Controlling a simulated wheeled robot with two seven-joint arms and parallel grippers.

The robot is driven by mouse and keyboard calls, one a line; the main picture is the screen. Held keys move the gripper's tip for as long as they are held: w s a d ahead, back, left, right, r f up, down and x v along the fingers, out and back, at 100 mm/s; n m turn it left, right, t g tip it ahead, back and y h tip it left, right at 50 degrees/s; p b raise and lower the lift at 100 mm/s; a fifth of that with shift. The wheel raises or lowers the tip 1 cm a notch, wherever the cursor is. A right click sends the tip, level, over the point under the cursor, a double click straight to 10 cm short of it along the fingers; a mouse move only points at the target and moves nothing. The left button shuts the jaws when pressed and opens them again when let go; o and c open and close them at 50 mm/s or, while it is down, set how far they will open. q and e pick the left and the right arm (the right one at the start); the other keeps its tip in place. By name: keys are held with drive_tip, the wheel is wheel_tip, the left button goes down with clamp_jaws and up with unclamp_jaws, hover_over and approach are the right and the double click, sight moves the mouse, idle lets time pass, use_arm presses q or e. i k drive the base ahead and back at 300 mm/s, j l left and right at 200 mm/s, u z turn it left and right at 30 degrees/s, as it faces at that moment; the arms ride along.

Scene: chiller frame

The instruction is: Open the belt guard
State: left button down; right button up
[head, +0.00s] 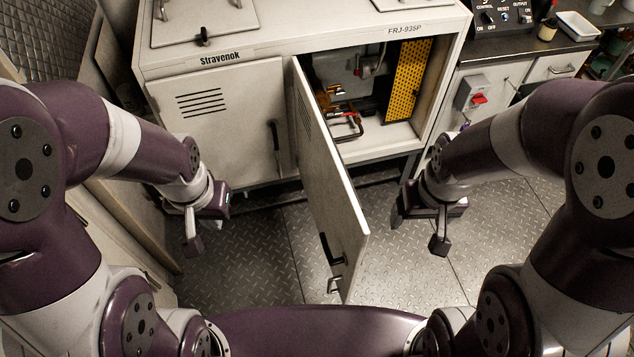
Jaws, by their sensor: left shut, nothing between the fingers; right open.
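The belt guard appears to be the yellow perforated panel (408,80) upright inside the right bay of the chiller cabinet (215,105). I cannot tell whether it is latched. The bay's door (330,190) stands swung out toward me, with its black handle (328,250) low on its free edge. My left gripper (193,244) is shut and empty, in front of the closed left door. My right gripper (419,228) is open and empty, right of the open door, below and in front of the bay and apart from the guard.
The open door stands between my two grippers. Red-handled and copper pipework (348,125) sits inside the bay beside the guard. A grey box with a red switch (478,98) is on the bench front at right. The metal floor (265,245) around the door is clear.

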sight(413, 54)
drive_tip(key=i+l+z, duration=0.2)
drive_tip(key=i+l, duration=0.35)
drive_tip(key=i+l+z, duration=0.2)
drive_tip(key=i+l, duration=0.35)
drive_tip(key=i+l+z, duration=0.25)
drive_tip(key=i+l, duration=0.15)
drive_tip(key=i, duration=0.25)
